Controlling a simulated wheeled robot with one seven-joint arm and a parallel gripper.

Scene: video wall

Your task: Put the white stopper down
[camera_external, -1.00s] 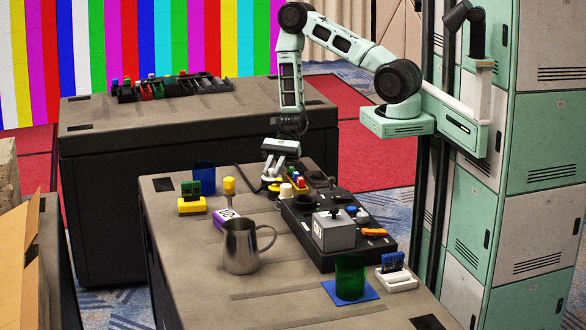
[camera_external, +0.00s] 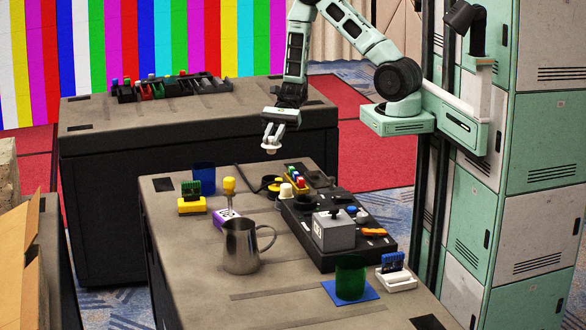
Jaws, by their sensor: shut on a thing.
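My gripper (camera_external: 272,143) is raised above the far end of the near table (camera_external: 190,290). It is shut on a small pale piece, which looks like the white stopper (camera_external: 271,150). The fingers hide part of it. It hangs clear of the table, above a dark round piece with a yellow part (camera_external: 272,187). A cream-white cone-shaped knob (camera_external: 286,190) stands just right of that piece, at the edge of the black console.
A black console (camera_external: 320,262) carries a grey box (camera_external: 334,232). A metal jug (camera_external: 241,247), a yellow-topped plunger (camera_external: 229,187), a blue cup (camera_external: 204,178) and a green cup (camera_external: 350,277) stand around it. The table's near left is clear.

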